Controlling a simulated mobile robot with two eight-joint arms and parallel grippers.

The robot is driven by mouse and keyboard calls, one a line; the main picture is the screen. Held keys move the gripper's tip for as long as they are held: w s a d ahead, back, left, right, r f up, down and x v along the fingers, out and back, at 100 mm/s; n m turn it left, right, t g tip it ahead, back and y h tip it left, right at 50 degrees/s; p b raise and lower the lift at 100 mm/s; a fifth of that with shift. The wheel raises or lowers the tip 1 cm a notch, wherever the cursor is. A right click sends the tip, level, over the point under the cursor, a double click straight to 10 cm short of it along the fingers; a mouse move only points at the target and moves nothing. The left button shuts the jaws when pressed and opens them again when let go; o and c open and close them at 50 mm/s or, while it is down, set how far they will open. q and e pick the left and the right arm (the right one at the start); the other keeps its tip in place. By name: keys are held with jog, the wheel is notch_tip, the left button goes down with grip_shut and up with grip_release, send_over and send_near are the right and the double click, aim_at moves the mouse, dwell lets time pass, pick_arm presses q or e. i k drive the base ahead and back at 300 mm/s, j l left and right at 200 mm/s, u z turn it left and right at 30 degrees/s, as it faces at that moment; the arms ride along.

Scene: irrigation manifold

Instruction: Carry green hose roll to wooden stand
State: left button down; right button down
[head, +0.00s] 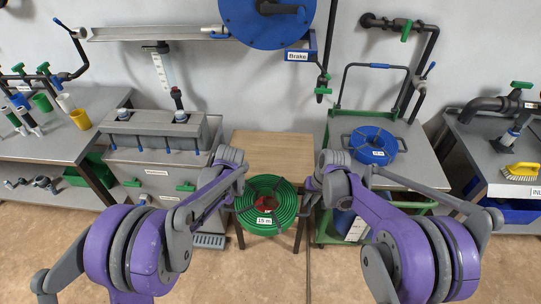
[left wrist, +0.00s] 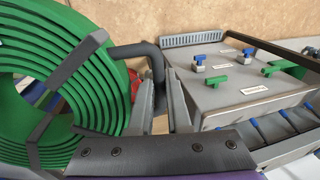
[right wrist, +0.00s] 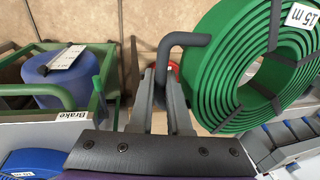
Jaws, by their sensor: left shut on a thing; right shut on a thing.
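The green hose roll (head: 265,220), labelled 15 m, is held level between my arms, in front of and overlapping the near part of the wooden stand (head: 270,143). The stand's visible top is bare. My left gripper (left wrist: 163,100) is shut on a dark bent handle (left wrist: 148,52) beside the roll (left wrist: 105,85). My right gripper (right wrist: 172,85) is shut on the opposite dark handle (right wrist: 185,40), beside the roll (right wrist: 225,75). The roll hides the stand's front edge, so I cannot tell the gap between them.
A grey sink unit (head: 155,160) with blue and green valves stands left of the stand. A green-framed cart (head: 335,115) carrying a blue hose roll (head: 374,146) stands right. A blue reel (head: 265,22) hangs above. Floor shows below the roll.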

aim_at(270, 154)
jog(key=i, duration=1)
